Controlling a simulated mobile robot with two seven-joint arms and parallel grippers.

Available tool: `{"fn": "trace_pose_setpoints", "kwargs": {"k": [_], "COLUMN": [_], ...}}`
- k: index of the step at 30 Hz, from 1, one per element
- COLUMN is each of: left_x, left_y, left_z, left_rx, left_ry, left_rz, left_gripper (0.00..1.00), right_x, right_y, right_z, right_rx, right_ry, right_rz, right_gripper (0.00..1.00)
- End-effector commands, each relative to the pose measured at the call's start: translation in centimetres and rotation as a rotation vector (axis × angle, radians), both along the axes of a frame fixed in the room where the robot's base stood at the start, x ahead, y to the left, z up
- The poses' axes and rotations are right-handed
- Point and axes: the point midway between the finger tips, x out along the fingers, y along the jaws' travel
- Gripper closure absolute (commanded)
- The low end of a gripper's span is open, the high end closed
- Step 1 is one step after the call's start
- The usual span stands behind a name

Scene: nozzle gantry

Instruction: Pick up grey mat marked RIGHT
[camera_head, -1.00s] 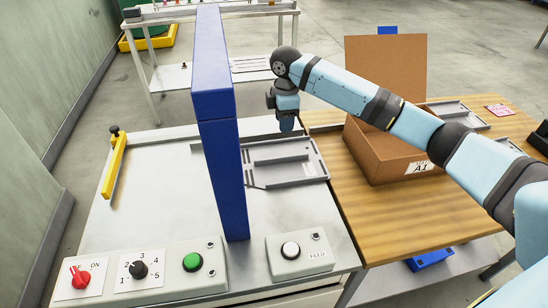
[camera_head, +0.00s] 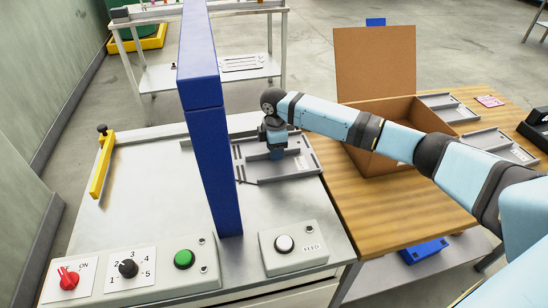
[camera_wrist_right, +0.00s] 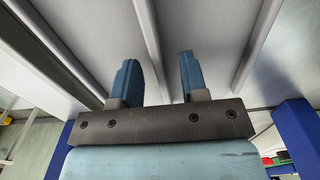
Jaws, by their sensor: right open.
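A grey mat (camera_head: 292,166) with raised ribs and a small pale label lies on the metal machine top, just right of the blue gantry post. The label is too small to read. My right gripper (camera_head: 276,154) points down over the mat and hides part of it. Whether the fingertips touch it I cannot tell. The ribbed grey mat (camera_wrist_right: 195,30) fills the view behind the fingers. My left gripper is not in view.
The blue gantry post (camera_head: 208,150) stands close left of the gripper. A cardboard box (camera_head: 375,162) stands open on the wooden table (camera_head: 395,215) at right, with more grey pieces (camera_head: 497,145) beyond it. Control panels (camera_head: 295,248) line the machine's front edge.

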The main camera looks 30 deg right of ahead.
Motion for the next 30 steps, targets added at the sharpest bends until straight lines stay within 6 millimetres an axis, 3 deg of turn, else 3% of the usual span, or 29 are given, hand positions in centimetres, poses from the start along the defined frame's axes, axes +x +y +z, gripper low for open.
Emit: {"fn": "trace_pose_setpoints", "kwargs": {"k": [7, 12, 13, 24, 30], "left_x": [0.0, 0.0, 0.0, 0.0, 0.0], "left_y": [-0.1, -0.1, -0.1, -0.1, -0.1], "left_z": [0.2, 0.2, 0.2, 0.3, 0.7], "left_rx": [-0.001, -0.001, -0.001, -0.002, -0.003], "left_ry": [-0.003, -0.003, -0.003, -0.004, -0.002], "left_rz": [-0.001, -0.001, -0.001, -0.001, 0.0], "left_gripper": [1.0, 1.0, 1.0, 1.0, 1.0], "right_x": [0.0, 0.0, 0.0, 0.1, 0.2], "right_y": [0.0, 0.0, 0.0, 0.0, -0.1], "right_z": [-0.4, -0.4, -0.3, 0.0, 2.9], "right_rx": [0.0, 0.0, 0.0, 0.0, 0.0], "right_ry": [-0.001, -0.001, -0.001, -0.003, -0.006], "right_rz": [-0.001, -0.001, -0.001, -0.001, -0.001], "right_gripper": [0.6, 0.99, 1.0, 1.0, 1.0]}}
